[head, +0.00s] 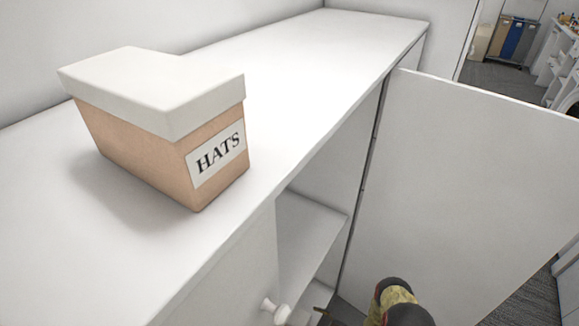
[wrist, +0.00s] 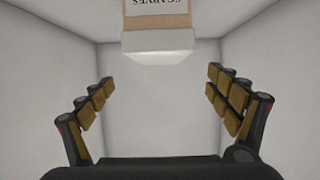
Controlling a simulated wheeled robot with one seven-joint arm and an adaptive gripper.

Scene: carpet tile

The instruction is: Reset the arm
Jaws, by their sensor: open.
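My gripper (wrist: 161,84) is open in the wrist view, with its jointed black and tan fingers spread wide and nothing between them. It faces into a white-walled compartment. A tan box with a white lid (wrist: 158,42) appears upside down at the top of that view, beyond the fingers and apart from them. Its label is cut off by the frame edge. In the head view, part of my arm (head: 398,300) shows at the bottom, in front of the white cabinet's opening. The fingers are mostly out of that frame.
A tan box labelled HATS (head: 160,150) with a white lid stands on the white cabinet top (head: 330,60). The cabinet door (head: 470,180) stands open at the right. A shelf (head: 308,225) shows inside, and a round white knob (head: 278,310) is low in front.

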